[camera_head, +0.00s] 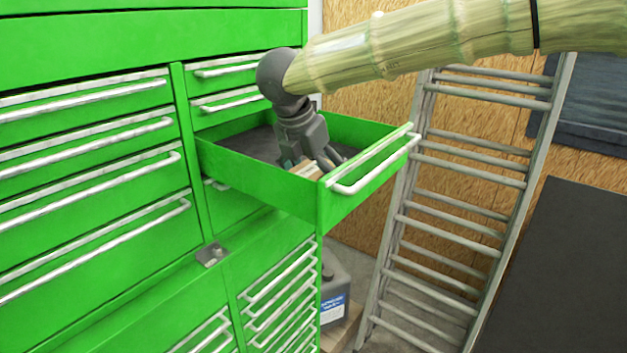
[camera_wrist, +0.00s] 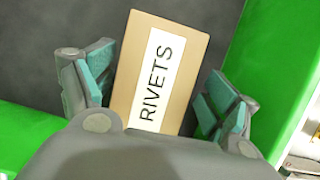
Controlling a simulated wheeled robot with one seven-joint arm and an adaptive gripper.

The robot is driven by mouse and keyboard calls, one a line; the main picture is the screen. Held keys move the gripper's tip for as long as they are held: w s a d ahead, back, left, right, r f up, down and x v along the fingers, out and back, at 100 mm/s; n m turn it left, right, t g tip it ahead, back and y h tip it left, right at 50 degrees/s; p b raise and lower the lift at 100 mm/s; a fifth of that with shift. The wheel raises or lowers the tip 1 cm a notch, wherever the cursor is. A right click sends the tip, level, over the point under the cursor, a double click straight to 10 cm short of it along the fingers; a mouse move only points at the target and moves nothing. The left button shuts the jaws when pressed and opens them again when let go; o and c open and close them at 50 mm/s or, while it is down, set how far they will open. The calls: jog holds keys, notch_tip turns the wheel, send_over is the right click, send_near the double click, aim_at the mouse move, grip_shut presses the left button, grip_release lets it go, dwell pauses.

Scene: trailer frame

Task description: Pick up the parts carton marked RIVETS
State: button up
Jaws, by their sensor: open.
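The parts carton (camera_wrist: 160,75) is a small tan box with a white label reading RIVETS in the wrist view. It lies on the dark floor of an open green drawer (camera_head: 257,183). In the head view the carton (camera_head: 306,171) shows only partly, near the drawer's front, beneath my gripper. My gripper (camera_head: 317,163) reaches down into the drawer. In the wrist view my gripper (camera_wrist: 155,100) is open, with one teal-padded finger on each side of the carton. Gaps show between the pads and the carton's sides. The carton's lower end is hidden behind my gripper.
The green cabinet (camera_head: 85,190) has several closed drawers with silver handles. The open drawer's front handle (camera_head: 375,170) and walls stand close around my gripper. A ladder (camera_head: 455,190) leans to the right, a dark surface (camera_head: 560,270) beyond it. A grey jug (camera_head: 335,290) stands below the drawer.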

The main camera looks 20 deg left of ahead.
jog(key=c, duration=1.3)
jog(key=shift+c, duration=0.2)
